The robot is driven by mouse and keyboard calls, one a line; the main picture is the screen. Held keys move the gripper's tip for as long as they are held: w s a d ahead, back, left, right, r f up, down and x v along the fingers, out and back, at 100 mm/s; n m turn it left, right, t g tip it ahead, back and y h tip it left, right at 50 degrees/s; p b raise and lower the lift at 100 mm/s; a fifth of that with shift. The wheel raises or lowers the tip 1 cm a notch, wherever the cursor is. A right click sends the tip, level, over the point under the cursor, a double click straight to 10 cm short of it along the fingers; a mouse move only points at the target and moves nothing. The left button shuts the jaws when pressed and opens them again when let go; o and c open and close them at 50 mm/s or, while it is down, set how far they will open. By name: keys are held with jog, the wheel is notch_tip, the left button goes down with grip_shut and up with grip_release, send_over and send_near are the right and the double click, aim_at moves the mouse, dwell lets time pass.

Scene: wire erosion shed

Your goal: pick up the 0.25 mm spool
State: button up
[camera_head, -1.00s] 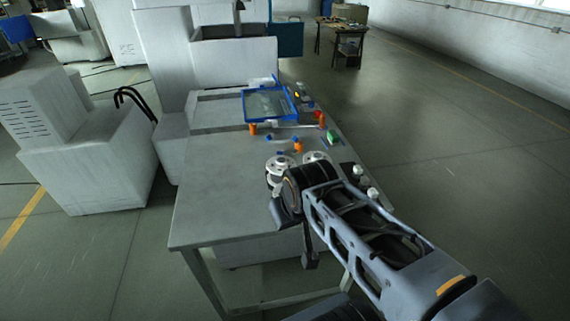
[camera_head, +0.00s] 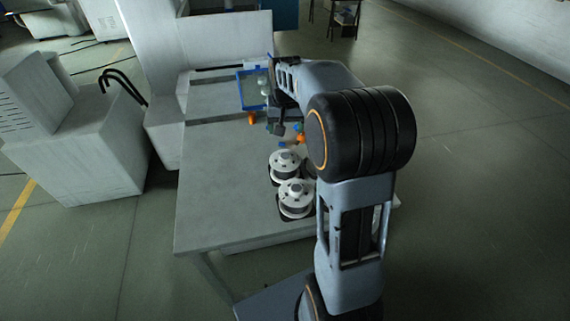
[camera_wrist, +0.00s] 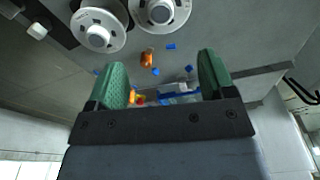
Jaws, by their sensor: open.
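Two white spools show on the grey table: one farther back (camera_head: 285,161) and one nearer (camera_head: 296,196). Both also show at the top of the wrist view, one on the left (camera_wrist: 97,30) and one on the right (camera_wrist: 160,12). No label is legible, so I cannot tell which is the 0.25 mm spool. My gripper (camera_head: 281,125) is beyond the spools in the head view. In the wrist view my gripper (camera_wrist: 163,78) has its green-padded fingers wide apart, with nothing held between them. My arm hides the right side of the table.
The grey table (camera_head: 215,185) has bare room left of the spools. A blue-rimmed tray (camera_head: 239,90) lies farther back, partly hidden by my arm. Small orange (camera_wrist: 147,58) and blue (camera_wrist: 171,46) parts lie near the spools. A white fitting (camera_wrist: 37,31) shows at upper left.

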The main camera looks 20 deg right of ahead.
jog(key=p, duration=0.1)
send_over(285, 155)
jog(key=s, duration=0.1)
jog(key=f, duration=0.8)
jog(key=shift+a, duration=0.2)
jog(key=shift+w+d+f+p, duration=0.15)
jog(key=shift+f+p, duration=0.45)
jog(key=shift+f, duration=0.75)
jog(key=shift+w+f+p, duration=0.2)
jog(key=shift+f+p, duration=0.35)
jog(key=shift+f, duration=0.75)
grip_shut()
jog(key=shift+r, duration=0.1)
